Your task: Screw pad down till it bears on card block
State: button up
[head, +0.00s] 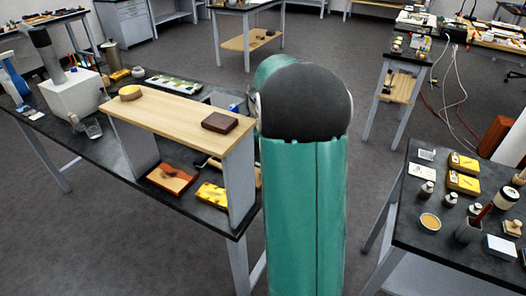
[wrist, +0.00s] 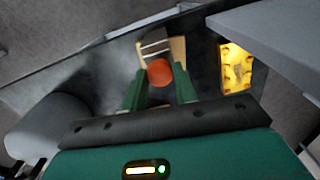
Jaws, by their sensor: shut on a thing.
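My gripper (wrist: 160,88) shows in the wrist view, its two green fingers shut on a round orange knob (wrist: 160,72). Just beyond the knob is a pale wooden frame (wrist: 178,50) with thin light bars across it. I cannot make out the pad or the card block; the knob and fingers cover what lies below. In the head view my own green arm stands in front, and my gripper is hidden.
A yellow block (wrist: 236,68) lies right of the frame; the head view also shows it (head: 212,195) under a wooden shelf (head: 170,108). An orange-brown board (head: 172,178) lies beside it. A dark box (head: 220,122) sits on the shelf. The shelf's grey side panel (head: 240,183) stands close by.

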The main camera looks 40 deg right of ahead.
jog(key=m, duration=0.4)
jog(key=shift+w+r, duration=0.1)
jog(key=shift+m, duration=2.1)
jog(key=o, duration=1)
jog(key=shift+c, duration=0.2)
notch_tip(320, 180, up, 14)
